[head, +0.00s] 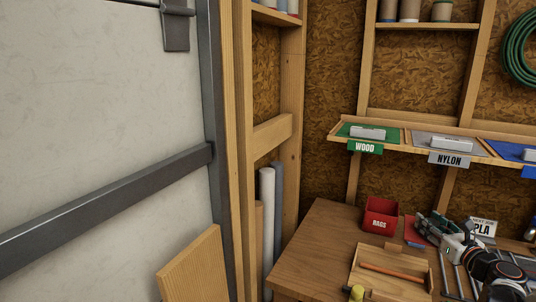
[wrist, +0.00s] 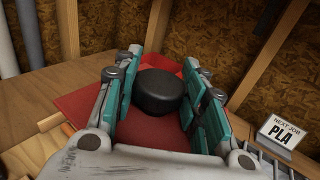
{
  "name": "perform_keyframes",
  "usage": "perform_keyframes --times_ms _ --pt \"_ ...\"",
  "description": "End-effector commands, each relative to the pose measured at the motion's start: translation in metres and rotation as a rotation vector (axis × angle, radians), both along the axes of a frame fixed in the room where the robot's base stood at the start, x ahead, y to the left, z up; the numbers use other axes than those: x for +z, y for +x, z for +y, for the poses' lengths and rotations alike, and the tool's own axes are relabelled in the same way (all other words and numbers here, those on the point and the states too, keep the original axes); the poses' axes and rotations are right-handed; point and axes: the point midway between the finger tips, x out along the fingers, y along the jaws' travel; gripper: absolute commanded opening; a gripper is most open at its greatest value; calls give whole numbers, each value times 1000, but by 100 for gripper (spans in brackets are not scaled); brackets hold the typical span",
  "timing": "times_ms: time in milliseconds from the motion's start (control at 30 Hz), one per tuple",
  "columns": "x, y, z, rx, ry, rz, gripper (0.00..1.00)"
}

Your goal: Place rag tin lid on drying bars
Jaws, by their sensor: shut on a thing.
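My gripper (head: 433,226) is shut on the black round knob (wrist: 166,92) of the red rag tin lid (wrist: 150,130). In the wrist view (wrist: 160,82) its teal pads stand on both sides of the knob. A red edge of the lid (head: 412,234) shows left of my gripper in the head view. The open red tin marked RAGS (head: 380,217) stands on the bench, left of my gripper. The metal drying bars (head: 446,272) lie at the bench's front right, partly hidden by my arm.
A wooden tray (head: 361,287) with an orange-handled tool (head: 393,275) lies left of the bars. A NEXT JOB PLA sign (head: 483,228) stands behind my arm. A shelf above bears WOOD (head: 365,147) and NYLON (head: 449,160) labels. The bench (head: 325,232) is clear at left.

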Motion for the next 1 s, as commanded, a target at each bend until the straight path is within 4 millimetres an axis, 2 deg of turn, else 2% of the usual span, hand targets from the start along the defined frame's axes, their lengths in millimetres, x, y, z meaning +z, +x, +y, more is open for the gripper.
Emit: perform_keyframes --times_ms 267,467,600,733,1000 --pt "-21 25 37 -16 0 -1 14" --pt "-39 50 83 -44 0 0 14" --pt "-46 69 126 -72 0 -1 14" --pt "-45 83 167 -94 -2 -1 14" --pt "-22 100 261 -89 -3 -3 14"
